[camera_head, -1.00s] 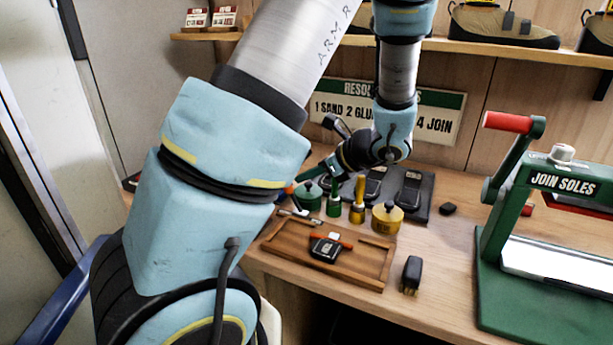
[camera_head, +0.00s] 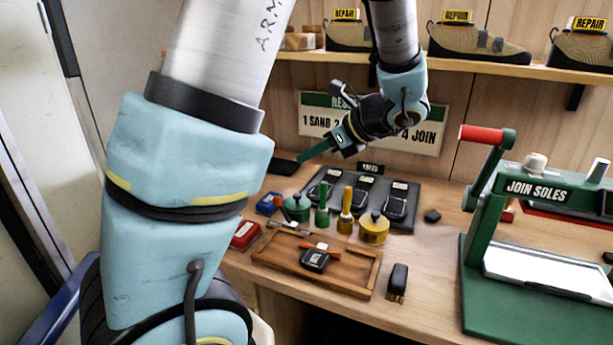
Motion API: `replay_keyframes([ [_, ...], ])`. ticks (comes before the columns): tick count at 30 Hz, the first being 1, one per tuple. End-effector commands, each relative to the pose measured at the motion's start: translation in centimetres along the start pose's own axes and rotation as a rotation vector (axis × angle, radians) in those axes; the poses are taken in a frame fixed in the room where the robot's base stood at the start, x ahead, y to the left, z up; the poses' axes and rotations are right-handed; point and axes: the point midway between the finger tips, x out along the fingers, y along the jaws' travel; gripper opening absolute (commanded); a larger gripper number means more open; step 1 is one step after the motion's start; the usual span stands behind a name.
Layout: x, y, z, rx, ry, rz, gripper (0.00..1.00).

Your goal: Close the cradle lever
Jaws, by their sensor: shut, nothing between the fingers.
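A green press (camera_head: 545,190) labelled "JOIN SOLES" stands at the right of the bench. A white plate (camera_head: 545,268) lies on the press base. I take this press to be the cradle; no label says so. My gripper (camera_head: 304,157) is at the back middle, above the bench and well left of the lever. Its teal fingers point left and are shut and empty.
A wooden tray (camera_head: 350,285) holds a black block and an orange tool. Behind it stand a green pot (camera_head: 296,207), a yellow pot (camera_head: 374,228) and a dark mat (camera_head: 428,207) with shoe soles. A black brush (camera_head: 398,279) lies between tray and press. A shoe shelf (camera_head: 470,68) runs above.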

Motion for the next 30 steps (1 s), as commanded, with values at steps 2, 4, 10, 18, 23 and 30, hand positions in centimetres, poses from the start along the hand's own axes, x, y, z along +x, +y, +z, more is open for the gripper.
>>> replay_keyframes([
  [2,-0.7,0.1,0.6,-0.003,0.001,-0.002,0.00],
  [4,-1.1,0.1,1.0,-0.001,0.000,-0.001,0.00],
  [10,-1.5,0.2,1.4,0.001,0.000,-0.001,0.00],
  [18,-1.3,0.4,1.4,-0.010,0.008,0.006,0.00],
  [23,1.2,3.1,0.6,-0.174,0.129,0.090,0.00],
  [30,5.5,10.1,-2.7,-0.830,0.453,0.383,0.00],
])
